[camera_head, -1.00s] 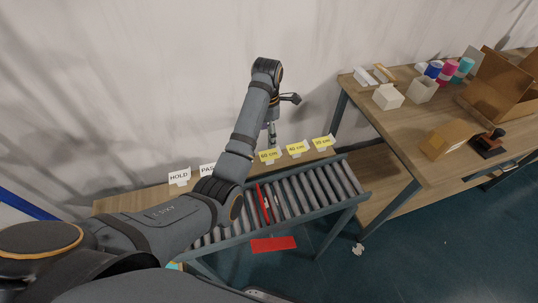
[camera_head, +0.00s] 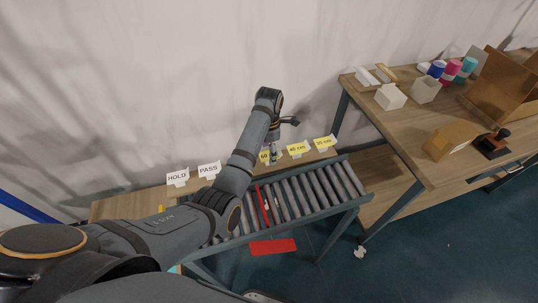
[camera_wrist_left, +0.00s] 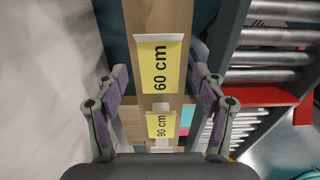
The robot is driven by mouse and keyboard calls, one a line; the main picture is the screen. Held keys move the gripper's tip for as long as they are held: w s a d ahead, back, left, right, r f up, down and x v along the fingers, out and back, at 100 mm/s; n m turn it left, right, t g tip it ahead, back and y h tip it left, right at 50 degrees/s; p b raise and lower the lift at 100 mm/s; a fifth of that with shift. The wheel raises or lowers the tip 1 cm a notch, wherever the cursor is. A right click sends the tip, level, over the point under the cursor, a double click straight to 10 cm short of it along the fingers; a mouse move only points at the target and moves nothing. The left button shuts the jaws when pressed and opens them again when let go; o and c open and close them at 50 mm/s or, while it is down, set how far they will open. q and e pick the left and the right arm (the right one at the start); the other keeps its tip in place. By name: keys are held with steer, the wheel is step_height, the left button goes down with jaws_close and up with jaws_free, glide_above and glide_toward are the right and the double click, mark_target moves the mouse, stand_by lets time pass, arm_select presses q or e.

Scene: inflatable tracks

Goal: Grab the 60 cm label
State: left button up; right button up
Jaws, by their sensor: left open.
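The 60 cm label (camera_wrist_left: 159,65) is a yellow card with a white edge, standing on a narrow wooden shelf. In the head view the 60 cm label (camera_head: 264,158) is partly hidden by my left gripper (camera_head: 273,156). In the left wrist view my left gripper (camera_wrist_left: 161,78) is open and empty, with its fingers apart on either side of the label's line. I cannot tell whether the label is fully between the fingertips. My right gripper is not in view.
A 90 cm label (camera_wrist_left: 161,125) stands along the same shelf. Two more yellow labels (camera_head: 298,149) (camera_head: 324,142) stand to the right, and HOLD (camera_head: 177,177) and PASS (camera_head: 208,169) cards to the left. A roller conveyor (camera_head: 318,188) runs alongside. A wooden table (camera_head: 410,130) stands at right.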

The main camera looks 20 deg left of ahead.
arm_select(q)
steer(key=shift+f+p, duration=0.25)
steer(key=shift+p, duration=0.15)
stand_by(0.4)
steer(key=c, duration=0.8)
